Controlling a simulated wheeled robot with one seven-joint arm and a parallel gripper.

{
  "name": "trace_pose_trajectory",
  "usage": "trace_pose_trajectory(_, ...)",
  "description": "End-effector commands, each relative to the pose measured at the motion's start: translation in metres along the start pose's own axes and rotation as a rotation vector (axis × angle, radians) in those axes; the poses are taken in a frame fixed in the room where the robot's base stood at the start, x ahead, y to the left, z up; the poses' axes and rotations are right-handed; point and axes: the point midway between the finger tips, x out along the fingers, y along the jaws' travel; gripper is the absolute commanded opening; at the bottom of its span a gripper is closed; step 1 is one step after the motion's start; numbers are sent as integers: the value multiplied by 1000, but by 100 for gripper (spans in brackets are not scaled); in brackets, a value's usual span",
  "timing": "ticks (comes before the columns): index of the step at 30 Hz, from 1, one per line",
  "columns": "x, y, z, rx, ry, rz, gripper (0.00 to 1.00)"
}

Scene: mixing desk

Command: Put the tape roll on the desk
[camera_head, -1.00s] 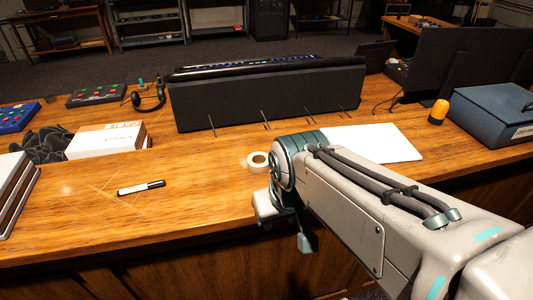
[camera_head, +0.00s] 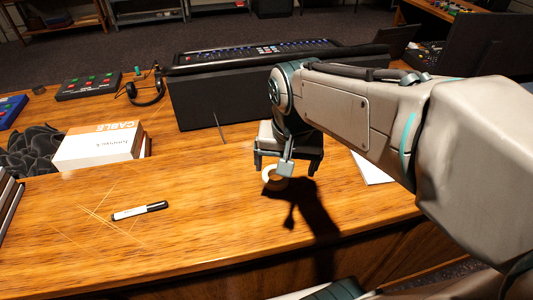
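The tape roll (camera_head: 270,174) is a small pale ring on the wooden desk (camera_head: 190,235), in front of the black mixing console. My gripper (camera_head: 288,170) points down right over the tape roll, and its near finger hides part of the roll. The fingers look spread apart, one toward the left and one toward the right. I cannot tell whether they touch the roll.
A marker (camera_head: 140,211) lies to the left. A white box (camera_head: 100,147) and dark gloves (camera_head: 38,150) are at the far left. The console (camera_head: 205,100) stands behind the gripper. White paper (camera_head: 372,167) lies to the right. The front middle of the desk is clear.

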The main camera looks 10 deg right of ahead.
Motion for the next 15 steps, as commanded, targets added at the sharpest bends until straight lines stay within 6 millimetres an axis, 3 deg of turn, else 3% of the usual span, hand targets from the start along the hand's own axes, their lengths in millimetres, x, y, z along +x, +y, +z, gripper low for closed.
trace_pose_trajectory(6,-2,-27,-46,284,-33,78,89)
trace_pose_trajectory(12,1,-38,-63,419,-30,122,89)
trace_pose_trajectory(15,12,-38,-64,436,-31,129,89)
